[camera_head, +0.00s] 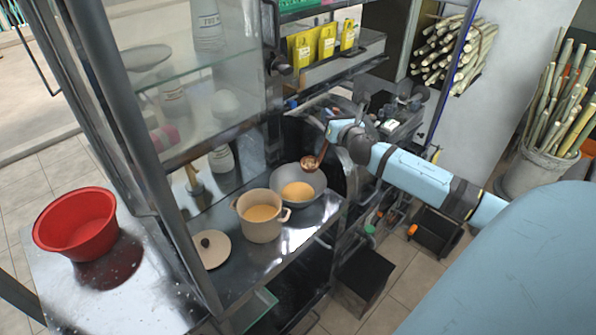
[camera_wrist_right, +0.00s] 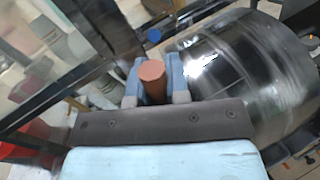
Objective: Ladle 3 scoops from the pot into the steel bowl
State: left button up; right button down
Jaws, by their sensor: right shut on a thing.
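The beige pot (camera_head: 262,217) stands on the steel counter and holds an orange-yellow liquid. The steel bowl (camera_head: 307,181) stands just behind and to the right of it, with the same liquid in its bottom. My right gripper (camera_head: 333,131) is shut on the ladle (camera_head: 322,150), whose brown head hangs over the bowl's back right rim. In the right wrist view the round handle end of the ladle (camera_wrist_right: 152,72) stands between the two blue fingers of my right gripper (camera_wrist_right: 153,85). Whether liquid is in the ladle is too small to tell. My left gripper is not in view.
A pot lid (camera_head: 211,250) lies on the counter left of the pot. A red basin (camera_head: 77,224) stands on a steel table at the left. A glass-fronted cabinet (camera_head: 215,75) rises behind the counter. Metal machinery (camera_head: 400,118) stands behind my right arm.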

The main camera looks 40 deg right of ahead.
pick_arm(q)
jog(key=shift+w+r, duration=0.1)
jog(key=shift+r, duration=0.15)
pick_arm(e)
jog(key=shift+d+f, duration=0.15)
jog(key=shift+d, duration=0.2)
jog(key=shift+r, duration=1.55)
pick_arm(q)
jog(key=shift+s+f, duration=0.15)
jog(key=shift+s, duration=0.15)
